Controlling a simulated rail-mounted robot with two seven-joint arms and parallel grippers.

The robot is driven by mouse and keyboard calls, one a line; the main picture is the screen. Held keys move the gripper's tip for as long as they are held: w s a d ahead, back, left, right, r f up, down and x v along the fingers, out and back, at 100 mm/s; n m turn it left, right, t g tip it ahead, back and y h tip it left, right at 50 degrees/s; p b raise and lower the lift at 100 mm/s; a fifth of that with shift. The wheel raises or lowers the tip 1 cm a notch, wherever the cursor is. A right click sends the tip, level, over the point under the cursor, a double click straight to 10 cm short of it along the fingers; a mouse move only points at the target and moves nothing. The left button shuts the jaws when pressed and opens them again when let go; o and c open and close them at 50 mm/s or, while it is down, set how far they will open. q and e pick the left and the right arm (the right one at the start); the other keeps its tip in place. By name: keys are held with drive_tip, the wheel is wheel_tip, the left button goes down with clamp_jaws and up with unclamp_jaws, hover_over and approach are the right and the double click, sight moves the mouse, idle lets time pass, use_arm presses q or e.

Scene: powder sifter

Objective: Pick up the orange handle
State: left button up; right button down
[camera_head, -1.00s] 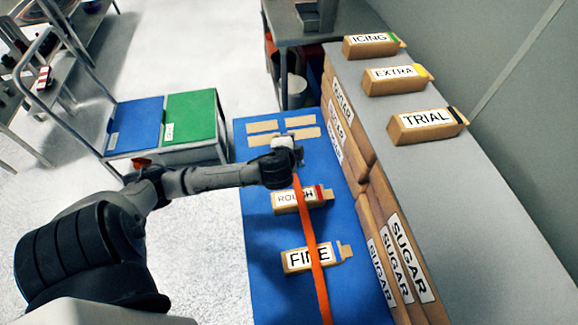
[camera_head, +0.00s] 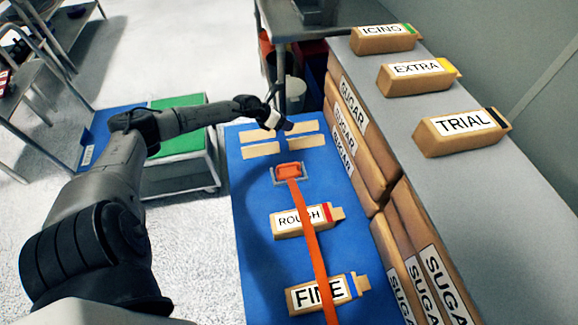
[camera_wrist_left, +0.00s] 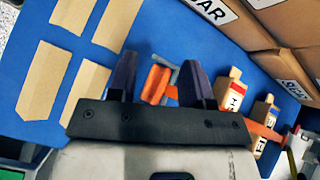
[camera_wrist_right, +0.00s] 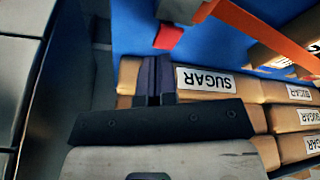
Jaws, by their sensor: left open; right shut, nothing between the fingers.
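In the left wrist view the handle (camera_wrist_left: 157,84) shows between the spread dark fingers of my left gripper (camera_wrist_left: 161,68). That gripper is open and empty, apart from the handle. My right gripper (camera_wrist_right: 153,68) is shut and empty near sugar bags; it is not in the head view.
The "ROUGH" bag (camera_head: 302,221) and "FINE" bag (camera_head: 322,293) lie on the blue surface (camera_head: 255,230). Tan blank labels (camera_head: 262,150) lie behind the handle.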

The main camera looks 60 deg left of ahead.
sight(288, 165)
use_arm(q)
drive_tip(key=s+d+f+m+g+h, duration=0.1)
drive_tip(key=s+d+f+m+g, duration=0.3)
drive_tip(key=s, duration=0.3)
drive_tip(key=shift+g, duration=0.8)
drive_tip(key=b+x, duration=0.1)
drive_tip(key=x, duration=0.1)
drive_tip(key=b+x, duration=0.1)
drive_tip(key=x, duration=0.1)
drive_tip(key=a+b+x, duration=0.1)
drive_tip(key=x, duration=0.2)
drive_tip(key=shift+w+f+b, duration=0.15)
drive_tip(key=shift+f+b, duration=0.05)
drive_tip(key=shift+b, duration=0.1)
drive_tip(key=shift+w+f, duration=0.25)
drive_tip(key=shift+f, duration=0.2)
drive_tip(key=b+x, duration=0.2)
drive_tip(key=x, duration=0.1)
drive_tip(key=b+x, duration=0.1)
drive_tip(key=b, duration=0.1)
drive_tip(key=shift+w+d+f, duration=0.1)
drive_tip(key=shift+d+f, duration=0.1)
drive_tip(key=shift+d, duration=0.15)
drive_tip(key=shift+w+d+f, duration=0.15)
drive_tip(key=shift+f, duration=0.1)
use_arm(e)
drive_tip(key=f, duration=0.7)
drive_tip(key=shift+d+f, duration=0.25)
drive_tip(key=shift+f, duration=0.15)
